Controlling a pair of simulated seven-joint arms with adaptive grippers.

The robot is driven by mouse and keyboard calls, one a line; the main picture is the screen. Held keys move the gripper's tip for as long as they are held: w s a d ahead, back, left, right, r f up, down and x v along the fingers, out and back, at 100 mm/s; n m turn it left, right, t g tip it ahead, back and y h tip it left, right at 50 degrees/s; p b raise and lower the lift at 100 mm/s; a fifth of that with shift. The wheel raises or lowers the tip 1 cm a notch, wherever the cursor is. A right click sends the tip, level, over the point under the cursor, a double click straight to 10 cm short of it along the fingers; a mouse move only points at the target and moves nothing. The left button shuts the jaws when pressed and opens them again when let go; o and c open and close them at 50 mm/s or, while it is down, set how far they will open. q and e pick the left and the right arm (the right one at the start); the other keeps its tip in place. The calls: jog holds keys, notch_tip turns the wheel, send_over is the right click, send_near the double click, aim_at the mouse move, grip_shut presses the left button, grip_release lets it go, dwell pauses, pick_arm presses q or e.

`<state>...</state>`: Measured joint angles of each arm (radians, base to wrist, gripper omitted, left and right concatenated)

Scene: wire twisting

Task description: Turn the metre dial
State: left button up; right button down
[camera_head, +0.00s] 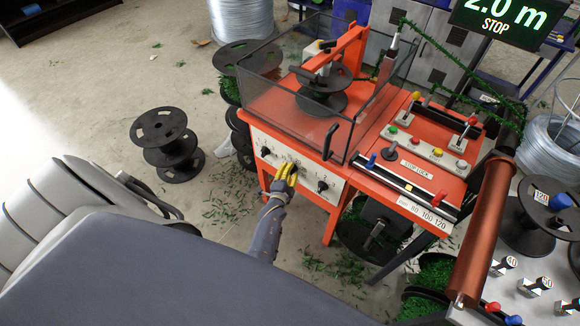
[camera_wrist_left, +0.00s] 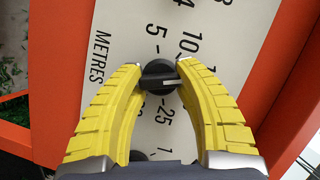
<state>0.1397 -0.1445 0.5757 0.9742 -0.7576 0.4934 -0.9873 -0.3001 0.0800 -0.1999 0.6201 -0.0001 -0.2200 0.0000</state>
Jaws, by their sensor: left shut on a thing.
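The metre dial (camera_wrist_left: 158,78) is a round black knob with a bar handle on a white panel (camera_wrist_left: 112,28), beside the printed word METRES. Numbers including 5, 10 and 25 surround it. In the wrist view its bar lies nearly level across the picture. My left gripper (camera_wrist_left: 160,66), with yellow fingers, is shut on the dial, one finger on each side. In the head view my left gripper (camera_head: 287,174) is at the front panel of the orange machine (camera_head: 333,230) and hides the dial. A screen (camera_head: 500,22) reads 2.0 m STOP. My right gripper is not in view.
Other black knobs (camera_head: 322,187) sit on the panel close beside my gripper. A clear guard box (camera_head: 300,118) with a dark handle (camera_head: 330,140) rises above it. Black spools (camera_head: 166,145) stand on the floor at left.

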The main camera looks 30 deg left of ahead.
aim_at(291, 151)
pick_arm(q)
jog(key=o, duration=1.3)
jog(key=shift+r, duration=0.15)
jog(key=shift+o, duration=1.3)
notch_tip(291, 151, up, 8)
jog(key=shift+w+a+r, duration=0.1)
jog(key=shift+w+a, duration=0.05)
jog(key=shift+a+r, duration=0.1)
jog(key=shift+r, duration=0.5)
jog(key=shift+c, duration=0.4)
jog(key=shift+a+r, duration=0.1)
jog(key=shift+r, duration=0.1)
jog(key=shift+c, duration=1)
jog(key=shift+d, duration=0.25)
